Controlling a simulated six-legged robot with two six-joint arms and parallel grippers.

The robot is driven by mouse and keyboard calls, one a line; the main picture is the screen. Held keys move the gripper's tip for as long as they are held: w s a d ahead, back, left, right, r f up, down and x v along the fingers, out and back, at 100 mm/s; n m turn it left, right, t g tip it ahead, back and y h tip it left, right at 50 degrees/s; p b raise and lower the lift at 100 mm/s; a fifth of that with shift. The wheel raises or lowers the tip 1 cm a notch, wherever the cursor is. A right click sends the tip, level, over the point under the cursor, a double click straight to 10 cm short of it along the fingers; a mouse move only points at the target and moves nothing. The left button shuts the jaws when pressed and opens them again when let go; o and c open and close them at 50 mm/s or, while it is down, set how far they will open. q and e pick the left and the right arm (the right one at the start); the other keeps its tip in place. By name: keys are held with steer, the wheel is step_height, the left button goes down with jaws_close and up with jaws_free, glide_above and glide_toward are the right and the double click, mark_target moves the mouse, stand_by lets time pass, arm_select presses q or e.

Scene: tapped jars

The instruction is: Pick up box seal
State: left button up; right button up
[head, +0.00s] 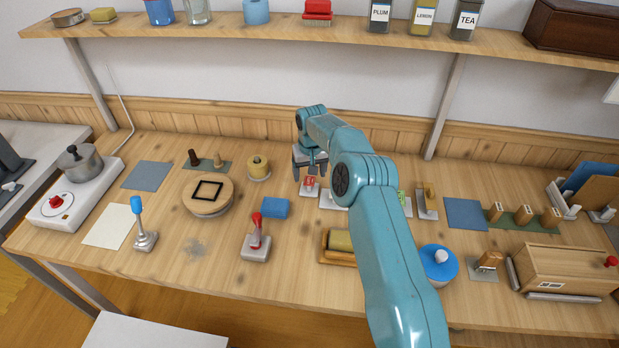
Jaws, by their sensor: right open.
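A small red block with a pale mark (310,182) stands on a white base near the back middle of the table. I cannot tell for certain whether it is the box seal. My right gripper (310,172) is over this block, pointing down, with its fingers apart on either side of it. I cannot tell whether the fingers touch it. A similar holder with a green mark (402,197) shows partly behind my right arm, which also hides things between the two. My left gripper is not in view.
A shelf (280,31) runs above the table.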

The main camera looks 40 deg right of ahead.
mark_target(310, 181)
steer(key=shift+w+d+f, duration=0.1)
steer(key=shift+w+f, duration=0.05)
steer(key=shift+f, duration=0.4)
steer(key=shift+w+d+f, duration=0.1)
steer(key=shift+w+f, duration=0.05)
steer(key=shift+f, duration=0.35)
steer(key=shift+s+a+r, duration=0.15)
steer(key=shift+s+a, duration=0.05)
steer(key=shift+w+f, duration=0.15)
steer(key=shift+f, duration=0.1)
steer(key=shift+b, duration=0.3)
steer(key=shift+d+f, duration=0.1)
steer(key=shift+f, duration=0.05)
steer(key=c, duration=1.3)
